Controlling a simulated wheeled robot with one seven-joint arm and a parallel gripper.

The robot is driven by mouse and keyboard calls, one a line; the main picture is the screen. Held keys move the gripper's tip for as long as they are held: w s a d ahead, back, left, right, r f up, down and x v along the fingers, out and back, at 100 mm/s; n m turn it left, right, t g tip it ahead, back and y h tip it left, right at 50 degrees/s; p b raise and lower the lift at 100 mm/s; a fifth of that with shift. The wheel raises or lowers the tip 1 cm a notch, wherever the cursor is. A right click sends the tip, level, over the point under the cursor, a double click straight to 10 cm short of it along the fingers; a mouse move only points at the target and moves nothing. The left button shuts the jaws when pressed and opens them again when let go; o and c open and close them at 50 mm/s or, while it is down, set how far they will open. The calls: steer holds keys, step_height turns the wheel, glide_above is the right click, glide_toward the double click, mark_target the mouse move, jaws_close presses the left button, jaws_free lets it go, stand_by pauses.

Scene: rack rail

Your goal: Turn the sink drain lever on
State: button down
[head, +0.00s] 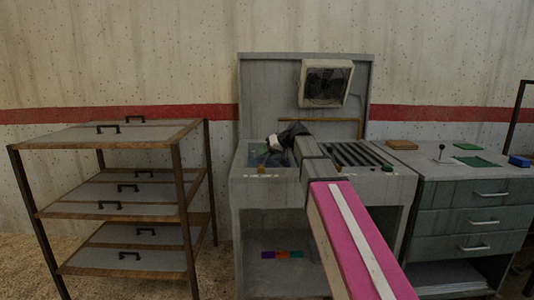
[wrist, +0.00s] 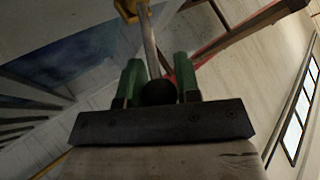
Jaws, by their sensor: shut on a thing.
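The sink (head: 250,186) is a grey unit against the wall, with a basin at its left and a ribbed board at its right. In the wrist view, the drain lever (wrist: 150,45) is a thin metal rod with a dark ball knob (wrist: 159,93) and a yellow mount (wrist: 130,10). My gripper (wrist: 159,82) has green fingers on both sides of the knob and is shut on it. In the head view, my arm reaches over the sink and my gripper is at the basin; its fingertips and the lever are hard to make out there.
A rack with several handled shelf panels (head: 150,136) stands left of the sink. A fan box (head: 326,83) is on the back panel. At right is a drawer cabinet (head: 470,214), with a small upright lever (head: 441,152) and green mats on top. Small coloured blocks (head: 282,254) lie under the sink.

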steer(key=c, duration=0.8)
jaws_free()
steer(key=shift+d, duration=0.1)
steer(key=v, duration=1)
steer(key=shift+s+d+r, duration=0.15)
steer(key=shift+d+r, duration=0.05)
steer(key=shift+d, duration=0.05)
